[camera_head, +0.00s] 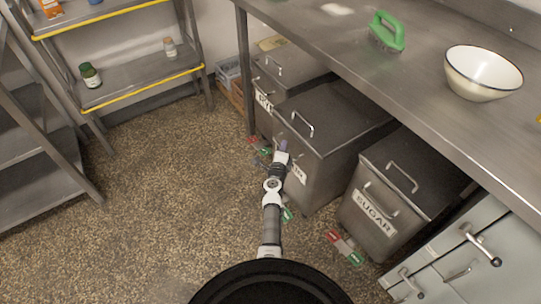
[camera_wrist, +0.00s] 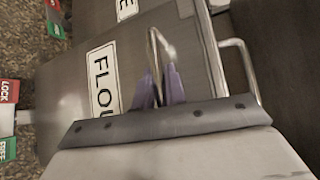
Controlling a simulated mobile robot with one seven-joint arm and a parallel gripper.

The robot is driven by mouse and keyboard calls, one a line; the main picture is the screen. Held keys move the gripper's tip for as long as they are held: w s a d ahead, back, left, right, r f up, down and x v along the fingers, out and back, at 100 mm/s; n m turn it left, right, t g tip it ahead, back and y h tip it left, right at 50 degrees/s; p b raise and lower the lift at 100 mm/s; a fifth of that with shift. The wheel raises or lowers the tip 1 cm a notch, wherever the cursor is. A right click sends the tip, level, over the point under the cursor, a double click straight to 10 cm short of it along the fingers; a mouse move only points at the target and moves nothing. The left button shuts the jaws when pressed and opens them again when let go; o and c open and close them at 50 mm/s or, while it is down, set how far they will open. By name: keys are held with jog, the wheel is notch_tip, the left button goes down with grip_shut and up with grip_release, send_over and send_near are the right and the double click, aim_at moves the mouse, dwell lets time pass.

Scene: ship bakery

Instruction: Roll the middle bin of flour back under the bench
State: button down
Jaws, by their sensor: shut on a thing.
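The middle bin (camera_head: 338,112) is a grey metal box with a lid handle and a white label that reads FLOU in the wrist view (camera_wrist: 102,75), its end hidden. It stands on the floor, partly under the bench (camera_head: 370,75), with its front farther out than the bins on either side. My gripper (camera_head: 283,151) is at its front face. In the wrist view my purple fingers (camera_wrist: 160,88) are shut on the bin's front metal handle (camera_wrist: 153,48). The bin's red LOCK tag (camera_wrist: 9,92) and green FREE tag (camera_wrist: 8,149) show by the floor; the caster is not clear.
The sugar bin (camera_head: 382,212) stands to the right, another labelled bin (camera_head: 265,85) behind to the left. Colored caster tags (camera_head: 345,247) stick out before the sugar bin. A bowl (camera_head: 483,75) and green brush (camera_head: 387,32) lie on the bench. Floor (camera_head: 170,180) to the left is clear.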

aim_at(306, 155)
jog(key=w+d+b, duration=0.1)
jog(key=w+d, duration=0.1)
jog(key=d, duration=0.1)
jog(key=w+d+b, duration=0.1)
jog(key=w+d, duration=0.1)
jog(key=d, duration=0.1)
jog(key=w+d+b, duration=0.1)
jog(key=w+d, duration=0.1)
jog(key=d, duration=0.2)
jog(key=shift+w+b, duration=0.25)
jog(key=shift+b, duration=0.1)
jog(key=shift+w+d+r, duration=0.1)
jog(key=shift+w+d, duration=0.05)
jog(key=shift+r, duration=0.15)
jog(key=c, duration=1.5)
grip_release()
jog(key=shift+w+d, duration=0.1)
jog(key=shift+d, duration=0.05)
jog(key=shift+o, duration=0.2)
jog(key=shift+f, duration=0.2)
jog(key=shift+s+a, duration=0.3)
jog(key=shift+s, duration=0.15)
jog(key=shift+p+v, duration=3.1)
jog(key=shift+v, duration=3.35)
jog(key=shift+r, duration=0.1)
